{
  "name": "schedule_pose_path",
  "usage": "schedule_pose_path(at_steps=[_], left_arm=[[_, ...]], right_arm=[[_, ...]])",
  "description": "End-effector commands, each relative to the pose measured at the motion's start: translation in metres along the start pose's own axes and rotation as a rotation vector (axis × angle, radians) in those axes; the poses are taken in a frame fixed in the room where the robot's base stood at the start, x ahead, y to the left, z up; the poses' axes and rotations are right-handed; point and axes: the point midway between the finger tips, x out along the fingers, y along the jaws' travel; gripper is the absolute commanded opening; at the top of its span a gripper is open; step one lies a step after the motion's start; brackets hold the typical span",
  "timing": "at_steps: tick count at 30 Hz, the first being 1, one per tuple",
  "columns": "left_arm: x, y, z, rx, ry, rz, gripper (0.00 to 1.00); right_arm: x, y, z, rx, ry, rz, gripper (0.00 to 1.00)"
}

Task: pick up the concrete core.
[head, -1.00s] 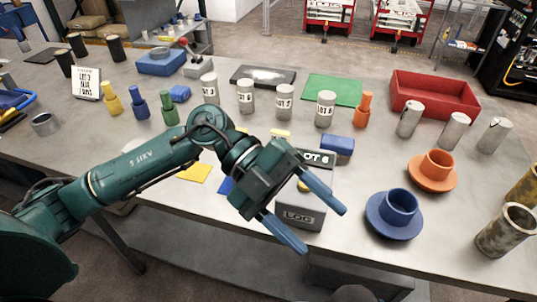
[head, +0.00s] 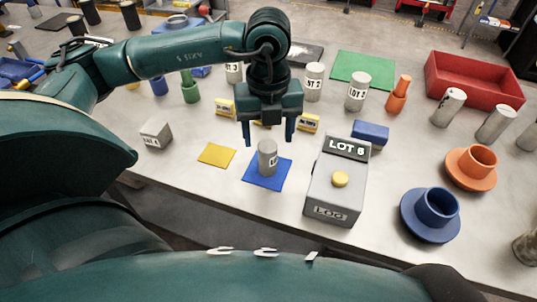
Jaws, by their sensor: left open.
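A grey concrete core (head: 268,160) with a partly readable label stands upright on a small blue mat (head: 252,178) near the front of the table. My left gripper (head: 268,141) points down just above it, open and empty. One fingertip shows on each side of the core's top, with a gap to it on both sides. Other labelled grey cores stand further back, such as one (head: 314,84) right of the gripper and one (head: 357,94) beside an orange piece. Part of that row is hidden behind my left arm. My right gripper is not in view.
A yellow mat (head: 217,154) and a small grey block (head: 156,134) lie left. Blue (head: 431,216) and orange (head: 471,168) flanged pieces stand right.

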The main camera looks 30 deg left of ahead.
Motion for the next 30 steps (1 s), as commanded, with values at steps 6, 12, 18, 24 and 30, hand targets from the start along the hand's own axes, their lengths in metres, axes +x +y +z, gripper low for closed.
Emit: schedule_pose_path(at_steps=[6, 12, 18, 24, 30], left_arm=[[0.018, 0.0, 0.0, 0.001, 0.001, 0.0, 0.62], [0.042, 0.003, -0.003, 0.001, 0.003, 0.003, 0.62], [0.066, 0.002, -0.003, 0.002, 0.002, -0.001, 0.62], [0.069, 0.002, -0.003, 0.002, 0.0, -0.002, 0.62], [0.069, 0.002, -0.003, 0.002, 0.0, -0.002, 0.5]], right_arm=[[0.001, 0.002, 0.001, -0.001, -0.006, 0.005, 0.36], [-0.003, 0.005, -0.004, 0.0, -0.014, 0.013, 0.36], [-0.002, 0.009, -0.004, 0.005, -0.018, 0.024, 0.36], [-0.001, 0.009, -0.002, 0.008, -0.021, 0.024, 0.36], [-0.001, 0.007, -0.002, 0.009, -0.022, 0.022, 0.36]])
